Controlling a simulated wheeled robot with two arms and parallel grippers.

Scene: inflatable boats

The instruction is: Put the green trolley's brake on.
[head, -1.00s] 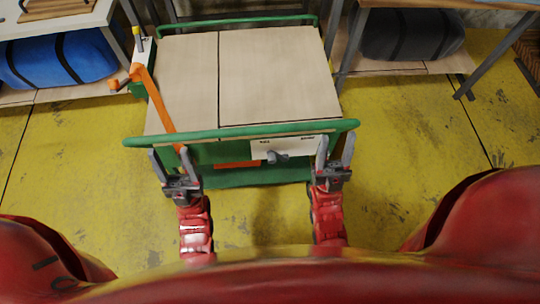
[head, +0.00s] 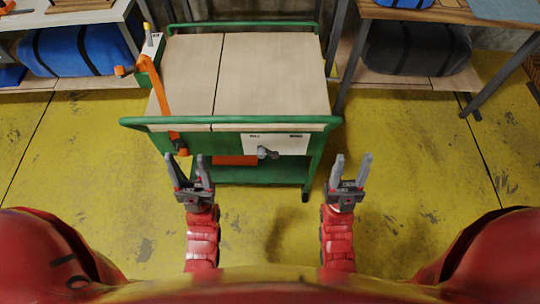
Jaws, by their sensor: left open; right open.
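The green trolley (head: 232,126) stands ahead of me with a pale wooden top (head: 270,75) and a green push rail along its near side. Below the rail is a white label plate (head: 290,144) with a grey lever (head: 267,153) on it; its lettering is too small to read surely. My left gripper (head: 188,168) is open and empty, just in front of the trolley's left near side. My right gripper (head: 350,170) is open and empty, to the right of the trolley's near right leg. Neither gripper touches the trolley or the lever. The trolley's wheels are mostly hidden.
An orange bar (head: 161,90) runs down the trolley's left side from a green-and-white post. A workbench (head: 440,14) stands at right with a grey roll (head: 418,48) beneath; a blue roll (head: 80,50) lies under the left bench. The yellow floor (head: 430,160) beside the trolley is clear.

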